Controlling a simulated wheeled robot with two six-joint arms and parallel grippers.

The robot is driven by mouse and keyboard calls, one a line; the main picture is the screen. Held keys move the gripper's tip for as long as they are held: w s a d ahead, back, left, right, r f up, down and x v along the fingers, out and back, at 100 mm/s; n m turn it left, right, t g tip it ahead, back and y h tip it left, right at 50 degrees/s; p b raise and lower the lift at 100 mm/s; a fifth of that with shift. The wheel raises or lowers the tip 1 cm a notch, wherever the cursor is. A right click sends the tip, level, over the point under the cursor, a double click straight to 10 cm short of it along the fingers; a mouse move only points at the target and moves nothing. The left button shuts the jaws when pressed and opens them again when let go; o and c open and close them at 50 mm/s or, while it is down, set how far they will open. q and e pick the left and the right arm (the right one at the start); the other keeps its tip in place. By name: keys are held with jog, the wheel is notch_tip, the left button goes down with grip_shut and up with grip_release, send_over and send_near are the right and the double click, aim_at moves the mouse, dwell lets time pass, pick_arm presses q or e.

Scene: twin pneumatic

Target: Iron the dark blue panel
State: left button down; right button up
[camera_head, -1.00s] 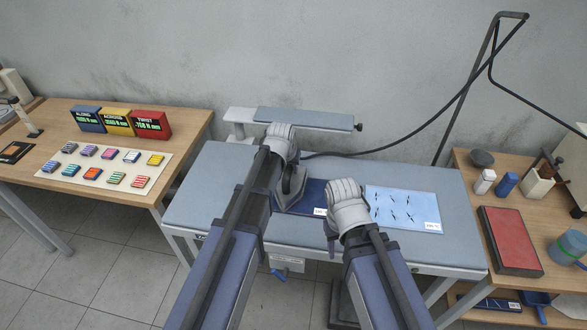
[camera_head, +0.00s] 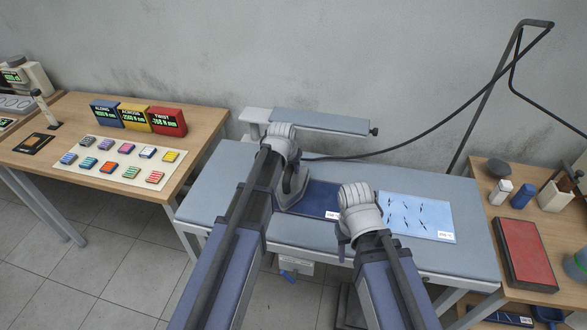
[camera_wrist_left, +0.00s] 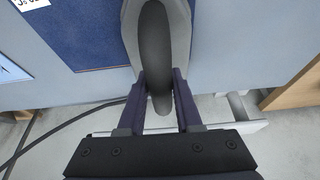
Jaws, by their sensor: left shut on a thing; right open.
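The dark blue panel (camera_head: 318,199) lies flat on the grey ironing board (camera_head: 215,190), partly hidden by my arms; it also shows in the left wrist view (camera_wrist_left: 85,30). My left gripper (camera_wrist_left: 158,85) is shut on the dark handle of the iron (camera_wrist_left: 180,30). In the head view the iron (camera_head: 293,188) is at the left part of the panel, and in the wrist view its grey body overlaps the panel's edge. Whether its sole touches the cloth I cannot tell. My right gripper (camera_head: 347,240) is over the board's front side near the panel's right end, its fingers mostly hidden.
A light blue patterned panel (camera_head: 418,214) lies right of the dark one. A sleeve board (camera_head: 320,122) stands behind. A cable runs from the iron area to a tall stand (camera_head: 490,95). Side tables hold coloured displays (camera_head: 135,116) and a red pad (camera_head: 524,252).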

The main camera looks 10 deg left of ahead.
pick_arm(q)
jog(key=shift+a, duration=0.1)
jog(key=shift+w+a+r, duration=0.1)
jog(key=shift+w+a, duration=0.05)
jog(key=shift+a, duration=1.6)
jog(key=shift+r+p, duration=3)
jog(key=shift+p, duration=0.15)
notch_tip(320, 180, up, 3)
jog(key=p, duration=0.3)
